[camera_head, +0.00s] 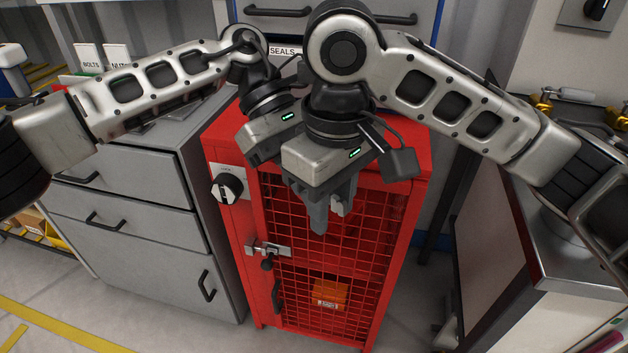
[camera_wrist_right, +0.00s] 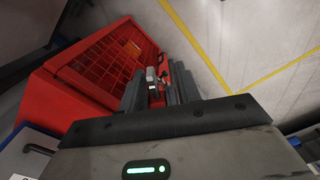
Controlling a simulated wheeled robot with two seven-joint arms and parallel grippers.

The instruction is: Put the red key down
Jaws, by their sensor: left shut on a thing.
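My left gripper (camera_head: 268,138) shows only as a body above the top of the red cabinet (camera_head: 413,150). Its fingers are hidden behind my right gripper, and it is shut on a thing. I cannot see the red key; what the left gripper holds is hidden. My right gripper (camera_head: 333,208) points down in front of the cabinet's upper mesh door. In the right wrist view its fingers (camera_wrist_right: 158,90) stand apart with a gap between them, and the cabinet's latch shows beyond the gap.
The cabinet door has a metal hasp (camera_head: 268,249), and a rotary switch (camera_head: 228,187) sits on its left side. An orange labelled box (camera_head: 330,293) is behind the mesh. A grey drawer unit (camera_head: 130,220) stands left, a bench (camera_head: 560,265) right. The front floor is clear.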

